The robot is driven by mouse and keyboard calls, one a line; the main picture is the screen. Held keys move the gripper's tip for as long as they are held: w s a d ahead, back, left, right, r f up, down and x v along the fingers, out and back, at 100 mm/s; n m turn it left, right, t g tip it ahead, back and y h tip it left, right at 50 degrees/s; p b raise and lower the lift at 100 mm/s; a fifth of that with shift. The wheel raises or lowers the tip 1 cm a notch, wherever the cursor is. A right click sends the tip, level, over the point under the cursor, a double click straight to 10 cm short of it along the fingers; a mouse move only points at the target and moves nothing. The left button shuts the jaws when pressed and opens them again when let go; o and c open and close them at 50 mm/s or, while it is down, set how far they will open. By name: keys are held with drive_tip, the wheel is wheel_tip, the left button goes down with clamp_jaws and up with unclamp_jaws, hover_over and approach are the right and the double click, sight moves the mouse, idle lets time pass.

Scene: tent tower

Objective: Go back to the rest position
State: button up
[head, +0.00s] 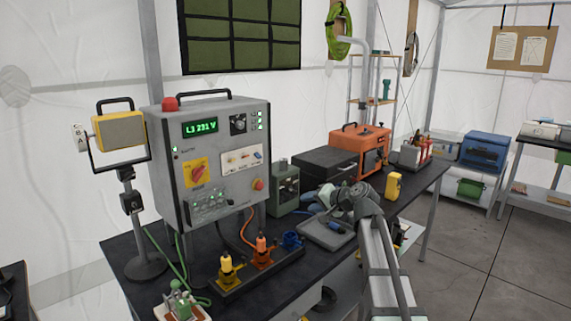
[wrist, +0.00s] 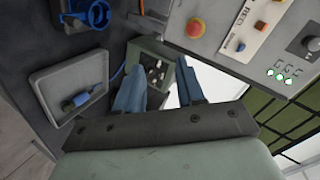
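My gripper (wrist: 160,92) shows in the wrist view with its two blue-grey fingers spread apart and nothing between them. In the head view my arm reaches in from the lower right, and the gripper end (head: 312,200) is over the dark bench (head: 130,250), close to the green-grey box (head: 284,188). The fingertips are small and partly hidden there. In the wrist view the open-fronted green-grey box (wrist: 150,62) lies beyond the fingers.
The grey control cabinet (head: 212,160) stands left of my gripper. A grey tray (head: 318,238) with a blue-handled tool lies below it. Yellow, orange and blue connectors (head: 262,252) stand in front. An orange case (head: 360,150) and yellow meter (head: 394,186) are further right. Floor at right is clear.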

drive_tip(key=s+d+f+m+g+h, duration=0.1)
drive_tip(key=s+d+f+m+h, duration=0.1)
drive_tip(key=d+f, duration=0.75)
drive_tip(key=s+d+f+m+g+h, duration=0.1)
drive_tip(key=s+d+f+m, duration=0.1)
drive_tip(key=d+f, duration=0.75)
drive_tip(key=s+a+f+n+g+h, duration=0.1)
drive_tip(key=s+a+f+g, duration=0.2)
drive_tip(key=s+f, duration=0.8)
drive_tip(key=s+a+f+n+g+h, duration=0.1)
drive_tip(key=s+a+f+n+g, duration=0.2)
drive_tip(key=s+f, duration=0.8)
drive_tip(key=s+a+f+g+h, duration=0.15)
drive_tip(key=s+a+f, duration=0.35)
drive_tip(key=f, duration=1.1)
drive_tip(key=s+f+n+g+h, duration=0.1)
drive_tip(key=s+f+n+g, duration=0.1)
drive_tip(key=s, duration=1.2)
drive_tip(key=s+d+f+n+g+h, duration=0.1)
drive_tip(key=s+f+g, duration=0.4)
drive_tip(key=s, duration=0.9)
drive_tip(key=shift+s+f+n, duration=0.15)
drive_tip(key=shift+f+n, duration=0.45)
drive_tip(key=shift+f, duration=0.25)
drive_tip(key=shift+d, duration=0.1)
drive_tip(key=shift+c, duration=0.3)
